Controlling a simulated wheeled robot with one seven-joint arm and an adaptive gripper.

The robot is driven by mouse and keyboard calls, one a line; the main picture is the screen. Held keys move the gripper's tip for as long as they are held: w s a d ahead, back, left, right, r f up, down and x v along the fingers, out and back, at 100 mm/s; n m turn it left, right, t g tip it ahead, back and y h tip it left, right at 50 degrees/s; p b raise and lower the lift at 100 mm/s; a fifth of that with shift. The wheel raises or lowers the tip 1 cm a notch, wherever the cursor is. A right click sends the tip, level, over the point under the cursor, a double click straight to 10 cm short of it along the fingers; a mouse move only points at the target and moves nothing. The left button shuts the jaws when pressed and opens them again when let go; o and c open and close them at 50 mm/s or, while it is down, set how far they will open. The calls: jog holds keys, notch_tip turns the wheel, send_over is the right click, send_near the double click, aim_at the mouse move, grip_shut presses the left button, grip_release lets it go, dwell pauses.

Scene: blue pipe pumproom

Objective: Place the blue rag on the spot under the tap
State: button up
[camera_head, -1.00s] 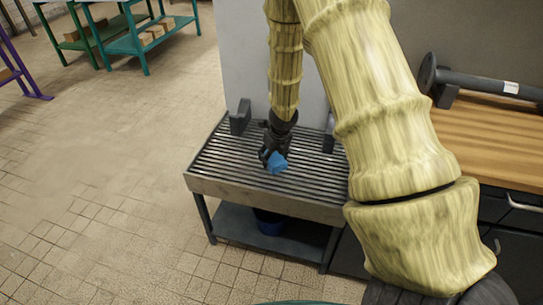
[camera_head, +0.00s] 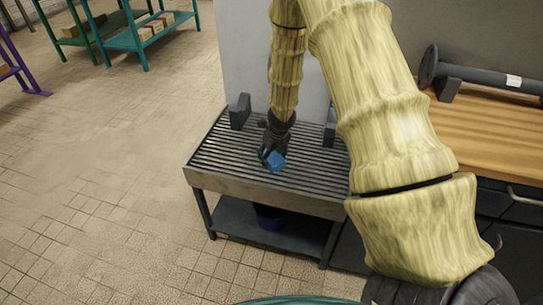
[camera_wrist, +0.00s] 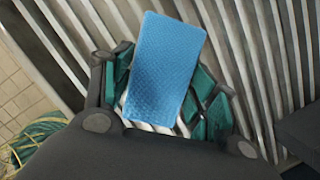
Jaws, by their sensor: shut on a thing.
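The blue rag (camera_head: 276,161) is a small folded, textured piece; it also shows in the wrist view (camera_wrist: 166,68). My gripper (camera_head: 271,154) is shut on it, with green-padded fingers on both sides of the rag in the wrist view (camera_wrist: 163,92). The gripper points down over the slatted metal bench top (camera_head: 225,160). I cannot tell whether the rag touches the slats. I cannot make out a tap or a marked spot; my arm covers part of the area behind the bench.
Dark grey brackets (camera_head: 239,111) stand at the back of the bench. A blue bucket (camera_head: 268,217) is on the shelf below. A wooden worktop (camera_head: 490,130) with a dark flanged pipe (camera_head: 490,77) lies to the right. The tiled floor (camera_head: 100,180) at left is open.

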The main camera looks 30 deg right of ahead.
aim_at(276, 161)
jog(key=shift+f, duration=0.15)
jog(key=o, duration=1.1)
jog(key=p+v, duration=0.4)
jog(key=v, duration=0.8)
jog(key=s+a+f+m+g+y, duration=0.2)
jog(key=s+a+f+m+y, duration=0.1)
jog(key=s+a+f+m, duration=1.5)
jog(key=s+a+f+m+h, duration=0.1)
jog(key=s+f+m, duration=0.1)
jog(key=s+m, duration=0.6)
jog(key=s+a+f+m+g+h, duration=0.1)
jog(key=s+f+m, duration=0.2)
jog(key=s+m, duration=0.6)
jog(key=shift+s+f+m+h, duration=0.25)
jog(key=shift+s+m+h, duration=0.05)
jog(key=shift+s+h, duration=0.1)
